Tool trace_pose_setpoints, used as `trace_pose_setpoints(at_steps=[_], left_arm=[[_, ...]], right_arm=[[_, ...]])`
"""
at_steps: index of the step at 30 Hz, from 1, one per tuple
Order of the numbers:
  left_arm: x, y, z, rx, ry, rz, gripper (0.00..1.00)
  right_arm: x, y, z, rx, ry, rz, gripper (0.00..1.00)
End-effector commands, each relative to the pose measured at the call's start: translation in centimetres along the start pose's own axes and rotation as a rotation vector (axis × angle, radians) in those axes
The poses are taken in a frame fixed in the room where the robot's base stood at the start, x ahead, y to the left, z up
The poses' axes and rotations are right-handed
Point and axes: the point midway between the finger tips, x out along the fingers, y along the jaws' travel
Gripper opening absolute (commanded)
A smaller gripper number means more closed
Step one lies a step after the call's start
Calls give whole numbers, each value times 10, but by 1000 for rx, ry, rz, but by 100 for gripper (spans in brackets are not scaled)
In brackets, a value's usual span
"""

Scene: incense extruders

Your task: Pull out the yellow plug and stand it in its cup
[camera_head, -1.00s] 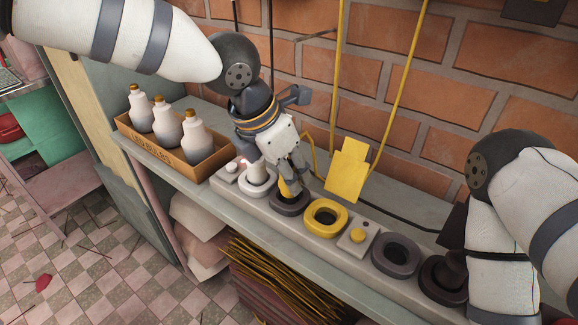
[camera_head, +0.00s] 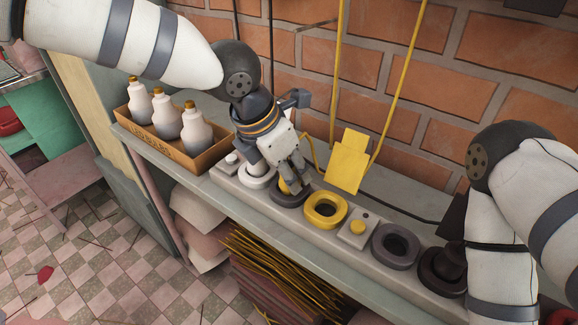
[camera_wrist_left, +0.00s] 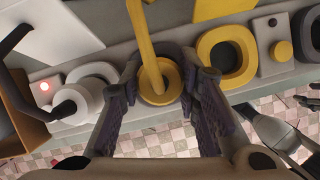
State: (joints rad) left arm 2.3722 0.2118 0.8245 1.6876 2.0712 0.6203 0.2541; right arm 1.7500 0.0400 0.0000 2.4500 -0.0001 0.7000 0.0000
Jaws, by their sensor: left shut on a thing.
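The yellow plug (camera_head: 283,187) sits at the dark grey ring cup (camera_head: 289,199), mostly hidden by my left gripper (camera_head: 292,185). In the left wrist view, its round yellow top (camera_wrist_left: 160,88) lies between my two dark fingers, with a yellow bar running up from it. My left gripper is shut on the plug. The yellow ring cup (camera_head: 325,211) is just right of it and empty; it also shows in the left wrist view (camera_wrist_left: 246,43). My right arm reaches in at the right, but its gripper is not visible.
A white plug stands in the white cup (camera_head: 256,183) close left of my gripper. A box (camera_head: 183,152) of bottles is farther left. Right are a panel with a yellow button (camera_head: 357,228), an empty grey cup (camera_head: 395,246) and a dark cup with plug. A yellow plate (camera_head: 347,162) stands behind.

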Motion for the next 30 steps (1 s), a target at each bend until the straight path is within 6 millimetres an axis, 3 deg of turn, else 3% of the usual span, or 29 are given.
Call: trace_pose_setpoints(at_steps=[2, 3, 6, 17, 27, 30], left_arm=[[2, 0, -1, 0, 0, 0, 2], [2, 0, -1, 0, 0, 0, 32], [2, 0, -1, 0, 0, 0, 53], [-5, 1, 0, -2, -2, 0, 53], [-91, 1, 0, -1, -4, 1, 53], [-108, 0, 0, -1, -3, 0, 53]], right_arm=[[0, 0, 0, 0, 0, 0, 40], [0, 0, 0, 0, 0, 0, 40], [0, 0, 0, 0, 0, 0, 40], [0, 0, 0, 0, 0, 0, 40], [0, 0, 0, 0, 0, 0, 40], [0, 0, 0, 0, 0, 0, 40]])
